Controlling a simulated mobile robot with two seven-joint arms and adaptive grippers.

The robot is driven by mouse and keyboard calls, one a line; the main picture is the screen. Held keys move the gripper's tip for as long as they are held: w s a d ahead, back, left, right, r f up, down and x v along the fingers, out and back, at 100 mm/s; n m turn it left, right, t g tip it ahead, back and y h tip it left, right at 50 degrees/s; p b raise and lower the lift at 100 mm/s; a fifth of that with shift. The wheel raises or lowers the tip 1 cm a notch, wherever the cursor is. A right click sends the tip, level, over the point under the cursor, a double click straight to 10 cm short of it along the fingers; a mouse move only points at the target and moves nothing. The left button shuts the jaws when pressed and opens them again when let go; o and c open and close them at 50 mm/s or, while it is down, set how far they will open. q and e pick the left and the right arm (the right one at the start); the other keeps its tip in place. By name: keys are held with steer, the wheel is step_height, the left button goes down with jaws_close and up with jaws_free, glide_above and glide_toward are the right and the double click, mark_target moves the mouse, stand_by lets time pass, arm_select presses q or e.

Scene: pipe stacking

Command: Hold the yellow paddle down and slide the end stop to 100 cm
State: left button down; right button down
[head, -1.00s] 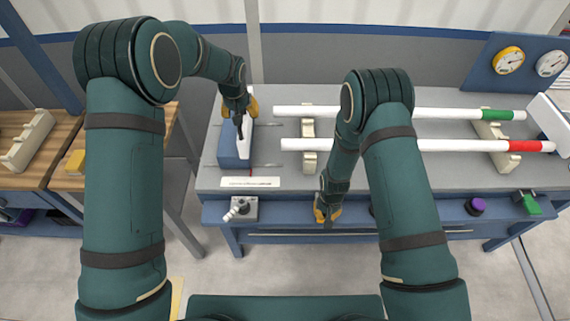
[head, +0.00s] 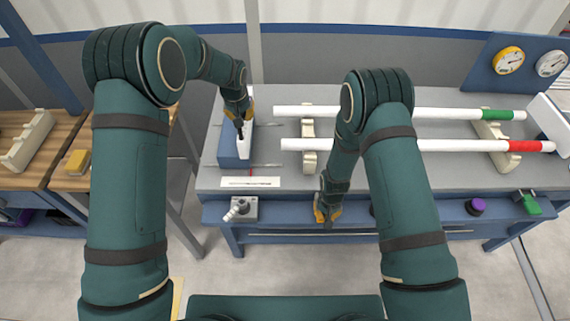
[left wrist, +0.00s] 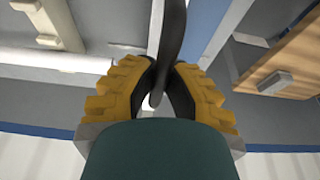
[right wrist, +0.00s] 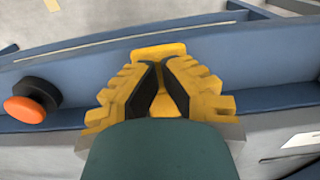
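The yellow paddle (right wrist: 158,51) shows in the right wrist view just beyond my right fingertips; I cannot tell whether they press it. My right gripper (head: 327,213) is at the bench's front rail, with its fingertips (right wrist: 160,65) brought together and nothing between them. The end stop, a blue block (head: 228,151) with a white face (head: 265,154), is at the left end of the bench. My left gripper (head: 239,112) is above it, with its fingers closed around a dark upright handle (left wrist: 173,40). A strip scale (head: 250,182) lies in front of the block, with a thin red pointer above it.
Two white pipes, one with a green band (head: 497,114) and one with a red band (head: 525,146), lie on cream supports (head: 308,130). A box with a lever (head: 240,208), a purple knob (head: 475,206) and a green part (head: 530,204) sit along the front rail. Two dials (head: 508,60) stand at the back right.

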mark_target(326, 216)
steer(key=shift+f, duration=0.1)
stand_by(0.3)
arm_select(q)
steer(key=shift+d, duration=2.35)
arm_select(e)
steer(key=shift+r, duration=2.05)
arm_select(q)
steer(key=c, duration=0.7)
jaws_free()
steer(key=shift+w+f, duration=0.1)
arm_select(e)
steer(key=shift+w, duration=0.1)
arm_select(q)
steer(key=v, duration=0.7)
